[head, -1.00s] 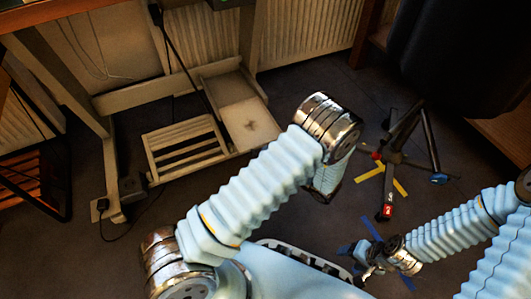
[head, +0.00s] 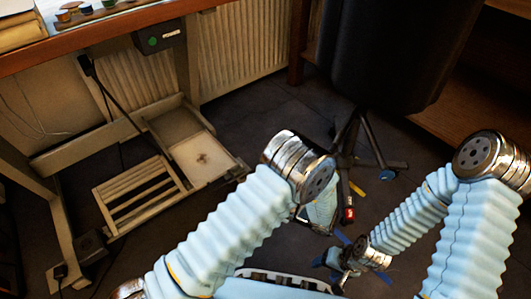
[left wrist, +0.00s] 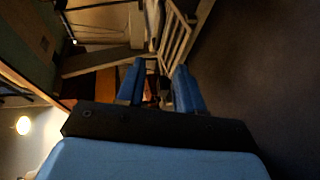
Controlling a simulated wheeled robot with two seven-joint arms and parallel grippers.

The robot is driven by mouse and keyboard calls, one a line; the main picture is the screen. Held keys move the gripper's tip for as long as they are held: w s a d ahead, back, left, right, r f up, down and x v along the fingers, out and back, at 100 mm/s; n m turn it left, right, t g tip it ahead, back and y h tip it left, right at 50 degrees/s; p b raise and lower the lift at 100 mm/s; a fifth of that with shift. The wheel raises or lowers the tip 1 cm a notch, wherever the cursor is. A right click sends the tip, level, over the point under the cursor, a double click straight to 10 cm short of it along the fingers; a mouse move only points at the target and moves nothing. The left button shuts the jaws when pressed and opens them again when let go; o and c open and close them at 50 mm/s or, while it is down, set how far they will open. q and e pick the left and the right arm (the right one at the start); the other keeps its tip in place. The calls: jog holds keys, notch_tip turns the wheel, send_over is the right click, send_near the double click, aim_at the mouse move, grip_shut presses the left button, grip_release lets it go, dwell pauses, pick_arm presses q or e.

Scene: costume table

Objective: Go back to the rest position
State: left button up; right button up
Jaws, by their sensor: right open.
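My right gripper (head: 338,260) is low in the head view, right of centre, with its blue fingers apart and nothing seen between them. It is over the dark floor, near my own base. My left arm (head: 225,235) is bent across the lower middle of the head view, and its gripper is mostly hidden there behind the arm. In the left wrist view my left gripper (left wrist: 158,86) shows two blue fingers spread apart with nothing held.
A wooden table edge (head: 100,52) crosses the upper left, with small jars (head: 85,9) on top. Under it stand a slatted wooden frame (head: 135,195) and a pale tray (head: 200,158). A black chair (head: 385,50) is at upper right. A radiator (head: 240,50) lines the back.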

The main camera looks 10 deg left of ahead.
pick_arm(q)
jog(key=shift+a, duration=0.1)
jog(key=w+a+f+m+t+h, duration=0.25)
jog(key=a+f+m+h, duration=0.25)
jog(key=f+m+h, duration=0.8)
jog(key=s+d+m+g+h, duration=0.25)
jog(key=s+m, duration=0.35)
jog(key=m, duration=0.3)
jog(key=s+d+r+m+g+h+p, duration=0.1)
jog(key=s+r+m+g+h, duration=0.25)
jog(key=s+m, duration=0.6)
notch_tip(320, 180, up, 11)
jog(key=d+n+p, duration=0.1)
jog(key=p, duration=1.1)
jog(key=shift+s+n+p, duration=0.3)
jog(key=shift+s+n, duration=0.05)
jog(key=shift+s, duration=0.05)
jog(key=shift+g, duration=0.25)
